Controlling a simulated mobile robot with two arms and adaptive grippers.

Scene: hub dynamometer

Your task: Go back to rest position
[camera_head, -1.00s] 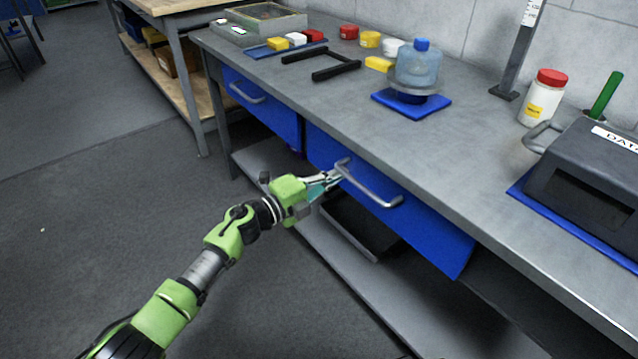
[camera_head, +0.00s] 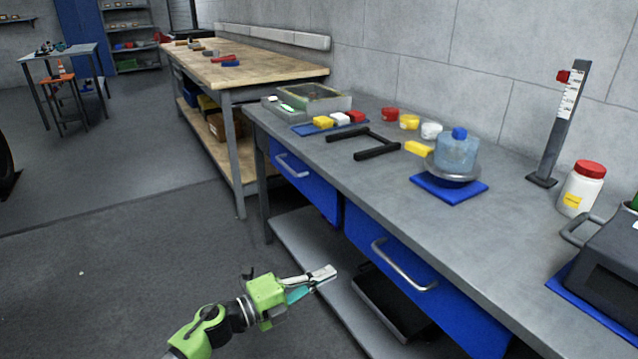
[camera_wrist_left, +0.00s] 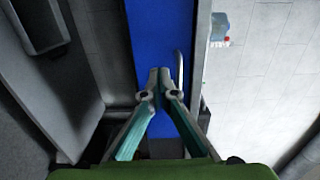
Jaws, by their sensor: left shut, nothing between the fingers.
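My left gripper (camera_head: 322,277) is in the lower middle of the head view, in front of the bench. It is shut and empty, apart from the blue drawer (camera_head: 424,302) and to the left of its grey handle (camera_head: 402,266). In the left wrist view the fingertips (camera_wrist_left: 159,80) are together, with the blue drawer front (camera_wrist_left: 162,30) beyond them and its handle (camera_wrist_left: 179,68) just to the right. My right gripper is in neither view.
The grey bench (camera_head: 385,185) carries a blue-bodied bottle (camera_head: 457,152) over a blue mat, a white jar (camera_head: 580,190) and a dark box (camera_head: 612,262). A lower shelf (camera_head: 315,262) holds a black tray (camera_head: 388,300).

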